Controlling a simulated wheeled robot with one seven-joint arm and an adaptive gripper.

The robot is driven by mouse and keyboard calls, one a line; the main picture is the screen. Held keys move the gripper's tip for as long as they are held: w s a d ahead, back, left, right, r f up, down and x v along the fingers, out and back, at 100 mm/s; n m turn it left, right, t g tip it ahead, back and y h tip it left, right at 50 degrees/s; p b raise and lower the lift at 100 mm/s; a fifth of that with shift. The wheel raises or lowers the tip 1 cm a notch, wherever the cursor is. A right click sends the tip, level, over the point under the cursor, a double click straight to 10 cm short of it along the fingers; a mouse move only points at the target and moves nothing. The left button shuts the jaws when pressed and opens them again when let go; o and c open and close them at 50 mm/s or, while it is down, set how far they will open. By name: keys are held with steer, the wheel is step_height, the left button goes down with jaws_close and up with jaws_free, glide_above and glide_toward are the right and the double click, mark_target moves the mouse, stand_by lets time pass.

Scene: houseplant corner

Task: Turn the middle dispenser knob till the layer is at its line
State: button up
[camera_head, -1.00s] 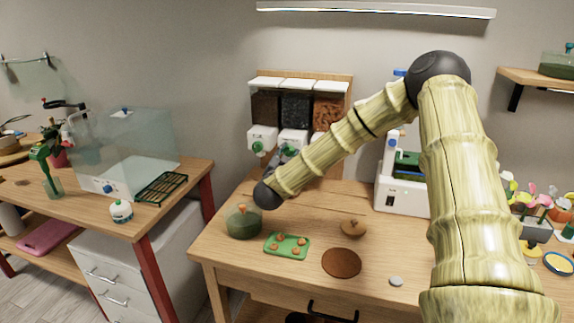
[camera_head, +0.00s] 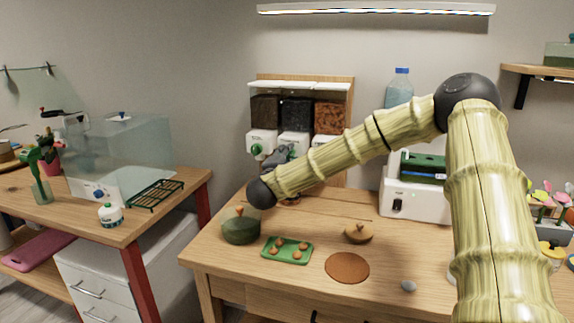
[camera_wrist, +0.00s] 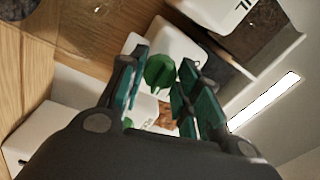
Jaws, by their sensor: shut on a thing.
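The dispenser has three clear bins: a dark brown left bin (camera_head: 265,109), a black middle bin (camera_head: 296,113) and a reddish-brown right bin (camera_head: 329,117). White blocks sit below them, the middle block (camera_head: 294,138) behind my gripper. My gripper (camera_head: 278,156) is at the middle block in the head view. In the wrist view its teal-padded fingers (camera_wrist: 163,85) are shut on a green knob (camera_wrist: 158,72), which the head view hides. A clear glass-like thing (camera_wrist: 88,28) shows beside it in the wrist view. No layer or line can be made out.
The left green knob (camera_head: 257,149) is close beside my gripper. A green lidded pot (camera_head: 240,228), a green tray (camera_head: 287,250), a brown disc (camera_head: 347,267) and a wooden lid (camera_head: 358,233) lie in front. A white machine (camera_head: 415,188) stands right.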

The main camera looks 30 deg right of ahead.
steer(key=shift+f+m+b, duration=0.1)
steer(key=shift+m+b, duration=0.25)
steer(key=shift+m, duration=0.05)
steer(key=o, duration=1)
steer(key=shift+o, duration=0.2)
steer(key=r+v, duration=0.1)
steer(key=v, duration=1.1)
steer(key=shift+f, duration=0.5)
